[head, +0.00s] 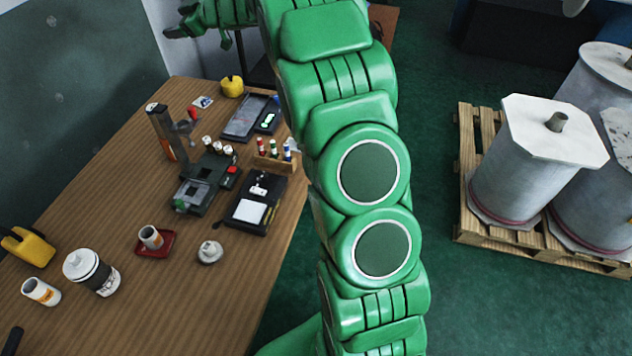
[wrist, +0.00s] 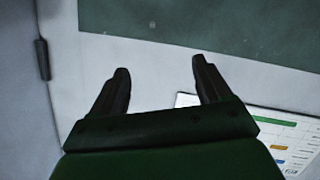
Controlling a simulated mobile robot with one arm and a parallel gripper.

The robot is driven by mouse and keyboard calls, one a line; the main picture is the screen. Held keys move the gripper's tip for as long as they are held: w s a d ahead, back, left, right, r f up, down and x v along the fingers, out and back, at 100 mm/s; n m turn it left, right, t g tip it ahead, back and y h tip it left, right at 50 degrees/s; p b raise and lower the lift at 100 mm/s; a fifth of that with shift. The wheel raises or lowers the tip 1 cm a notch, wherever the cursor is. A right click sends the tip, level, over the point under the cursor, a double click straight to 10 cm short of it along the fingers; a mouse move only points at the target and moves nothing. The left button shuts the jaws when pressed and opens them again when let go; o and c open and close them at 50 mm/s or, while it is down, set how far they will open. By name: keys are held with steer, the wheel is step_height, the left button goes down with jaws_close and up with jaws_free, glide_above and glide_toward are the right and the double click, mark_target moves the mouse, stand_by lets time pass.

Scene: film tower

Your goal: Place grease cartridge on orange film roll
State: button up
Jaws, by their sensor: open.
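My gripper (wrist: 160,78) is open and empty in the wrist view, facing a pale wall panel. In the head view it is at the top left, beyond the table's far end and away from the objects. A white cylinder with an orange label (head: 41,292) is at the table's near left. A similar small cylinder (head: 151,237) is in a red tray (head: 156,249). I cannot tell which, if either, is the grease cartridge. Large grey film rolls with white end plates (head: 540,150) stand on a pallet at right. No roll is clearly orange.
The wooden table (head: 190,320) also holds a white-lidded jar (head: 92,272), a yellow object (head: 28,247), a grey-green device (head: 207,182) and a black case (head: 257,203). The pallet (head: 480,238) sits on green floor. My arm hides the middle.

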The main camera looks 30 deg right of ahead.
steer(key=s+d+r+m+t+h, duration=0.2)
steer(key=d+r+m+h, duration=0.1)
steer(key=d+r+h, duration=0.15)
steer(key=s+d+r+m+g+h, duration=0.1)
steer(key=s+d+m+h, duration=0.3)
steer(key=s, duration=0.4)
steer(key=s+d+r+m+g+h, duration=0.15)
steer(key=s+d+h, duration=0.25)
steer(key=s+d, duration=0.4)
steer(key=s+a+f+m+g+y, duration=0.1)
steer(key=s+a+f+g, duration=0.3)
steer(key=s, duration=1.2)
steer(key=s+a+f+g+y, duration=0.1)
steer(key=s+a+f+g, duration=0.3)
steer(key=s, duration=1.3)
steer(key=s+a+f+m+g+y, duration=0.1)
steer(key=s+a+f+g, duration=0.4)
steer(key=s, duration=1.2)
steer(key=shift+m+y, duration=0.35)
steer(key=shift+y, duration=0.1)
